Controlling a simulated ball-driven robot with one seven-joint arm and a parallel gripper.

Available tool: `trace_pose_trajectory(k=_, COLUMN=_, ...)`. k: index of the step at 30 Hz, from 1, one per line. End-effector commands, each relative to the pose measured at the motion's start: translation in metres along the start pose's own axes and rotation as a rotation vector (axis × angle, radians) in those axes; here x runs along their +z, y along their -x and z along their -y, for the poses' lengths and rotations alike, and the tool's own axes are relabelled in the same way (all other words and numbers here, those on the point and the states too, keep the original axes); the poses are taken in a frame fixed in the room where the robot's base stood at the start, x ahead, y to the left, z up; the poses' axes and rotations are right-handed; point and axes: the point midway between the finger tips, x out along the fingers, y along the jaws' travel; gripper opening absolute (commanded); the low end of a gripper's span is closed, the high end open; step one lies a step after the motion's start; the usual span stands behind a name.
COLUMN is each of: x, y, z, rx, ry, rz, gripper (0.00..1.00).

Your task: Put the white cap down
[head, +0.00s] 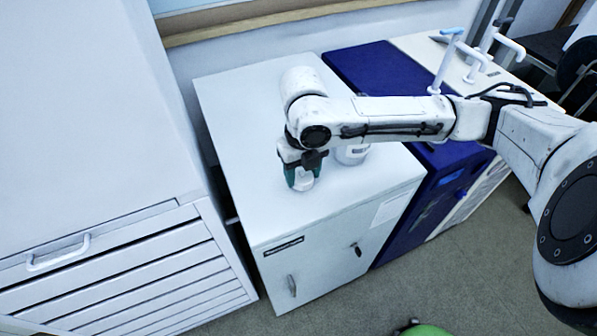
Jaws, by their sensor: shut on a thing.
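My gripper (301,180) points down over the white cabinet top (250,130), near its middle. It is shut on the white cap (303,184), which shows as a small white piece between and below the green-sided fingers. The upper part of the cap is hidden by the fingers. I cannot tell whether the cap touches the cabinet top or is held just above it.
A white container (352,155) stands just right of my gripper, partly hidden behind my arm. A drawer cabinet (120,255) stands left. The white top's left and front areas are clear.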

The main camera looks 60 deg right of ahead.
Motion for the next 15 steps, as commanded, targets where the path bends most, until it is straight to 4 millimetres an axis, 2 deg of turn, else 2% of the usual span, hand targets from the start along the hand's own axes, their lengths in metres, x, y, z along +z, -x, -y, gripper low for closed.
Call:
trace_pose_trajectory(k=4, x=0.0001, y=-0.0043, z=-0.0002, rx=0.000, ry=0.000, rz=0.000, gripper=0.25)
trace_pose_trajectory(k=5, x=0.0001, y=-0.0041, z=-0.0003, rx=0.000, ry=0.000, rz=0.000, gripper=0.55)
trace_pose_trajectory(k=12, x=0.0001, y=-0.0032, z=-0.0004, rx=0.000, ry=0.000, rz=0.000, gripper=0.78)
trace_pose_trajectory(k=15, x=0.0000, y=-0.0032, z=-0.0004, rx=0.000, ry=0.000, rz=0.000, gripper=0.79)
